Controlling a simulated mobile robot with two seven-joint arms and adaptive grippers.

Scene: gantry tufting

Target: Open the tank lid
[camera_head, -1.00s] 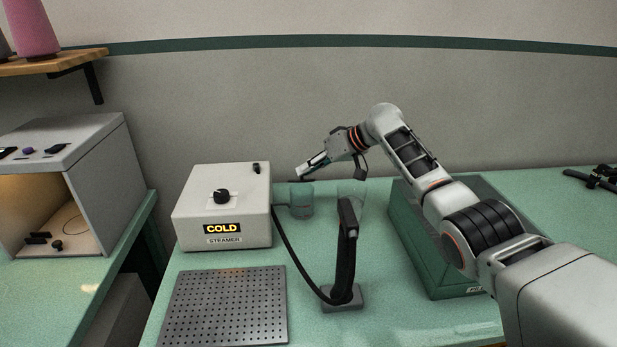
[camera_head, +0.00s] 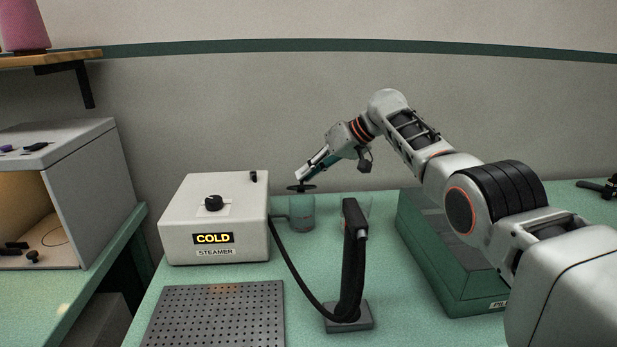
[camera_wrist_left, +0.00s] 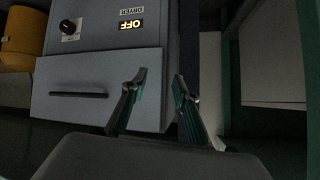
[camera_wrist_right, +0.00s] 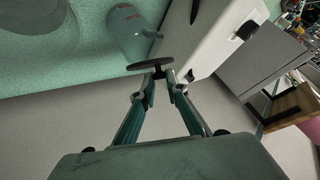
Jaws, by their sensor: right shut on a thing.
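The tank (camera_head: 302,213) is a small translucent teal cylinder on the table, at the right side of the steamer box (camera_head: 215,222). Its lid (camera_head: 302,188) is a thin dark disc, raised above the tank's rim. My right gripper (camera_head: 300,178) is shut on the lid's knob. In the right wrist view the lid (camera_wrist_right: 149,65) hangs at the fingertips (camera_wrist_right: 160,76), with the tank (camera_wrist_right: 130,32) beyond it. My left gripper (camera_wrist_left: 162,78) shows only in its wrist view, fingers apart and empty, in front of a grey dryer (camera_wrist_left: 105,85).
A wand (camera_head: 351,260) stands in a holder right of the steamer, with a black hose. A second clear vessel stands behind it. A perforated plate (camera_head: 215,312) lies in front. A green box (camera_head: 450,260) is under my right arm. An open cabinet (camera_head: 75,190) stands left.

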